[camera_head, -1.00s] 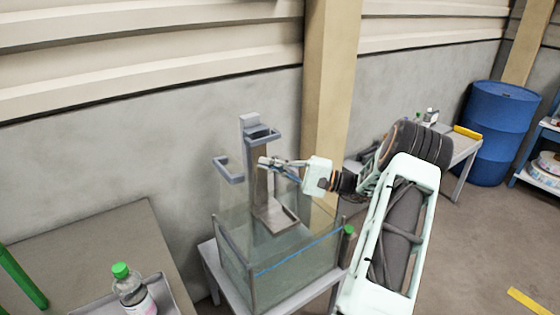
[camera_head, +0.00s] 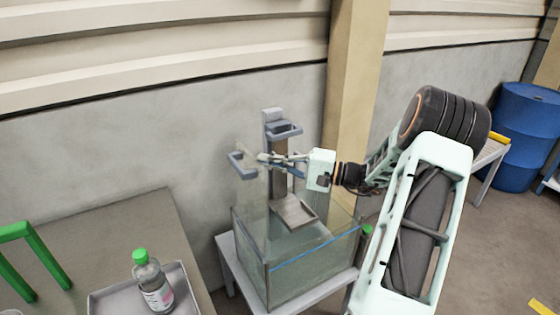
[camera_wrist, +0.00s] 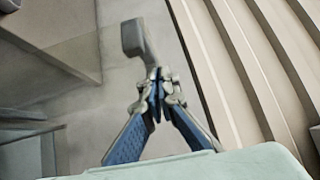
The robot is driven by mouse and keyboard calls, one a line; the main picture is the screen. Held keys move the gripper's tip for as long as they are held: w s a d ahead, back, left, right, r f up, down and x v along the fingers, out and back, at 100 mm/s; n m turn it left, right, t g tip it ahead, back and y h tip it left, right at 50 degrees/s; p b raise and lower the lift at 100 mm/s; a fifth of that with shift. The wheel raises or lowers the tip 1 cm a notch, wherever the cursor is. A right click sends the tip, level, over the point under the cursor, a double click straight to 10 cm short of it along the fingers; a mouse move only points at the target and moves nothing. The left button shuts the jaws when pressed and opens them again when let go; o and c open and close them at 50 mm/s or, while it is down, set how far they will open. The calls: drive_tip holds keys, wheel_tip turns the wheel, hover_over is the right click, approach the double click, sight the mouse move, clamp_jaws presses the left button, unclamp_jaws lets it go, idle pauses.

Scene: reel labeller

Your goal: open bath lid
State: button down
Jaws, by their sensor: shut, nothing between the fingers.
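The bath (camera_head: 315,275) is a clear glass tank with a blue line along its side, on a small grey stand. Its lid (camera_head: 252,195) looks like a clear panel raised roughly upright at the tank's left side; its edges are faint. A grey handle (camera_head: 238,168) sits near the panel's top. My gripper (camera_head: 264,158) is shut and empty, with its tips just right of the handle. In the wrist view the handle (camera_wrist: 133,38) lies just beyond the shut fingertips (camera_wrist: 157,75); I cannot tell whether they touch.
A grey post with a bracket (camera_head: 283,130) and a small tray (camera_head: 295,212) rises at the bath, close behind my gripper. A table at left holds a green-capped bottle (camera_head: 152,282) in a tray and a green frame (camera_head: 35,255). A blue barrel (camera_head: 522,135) stands at right.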

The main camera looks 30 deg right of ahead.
sight(258, 166)
drive_tip(key=shift+n+g+h, duration=0.5)
drive_tip(key=shift+n, duration=0.3)
drive_tip(key=a, duration=0.3)
drive_tip(key=a+b, duration=0.1)
drive_tip(key=a, duration=0.2)
drive_tip(key=shift+s+r, duration=0.1)
drive_tip(key=shift+r, duration=0.1)
drive_tip(key=shift+d, duration=0.15)
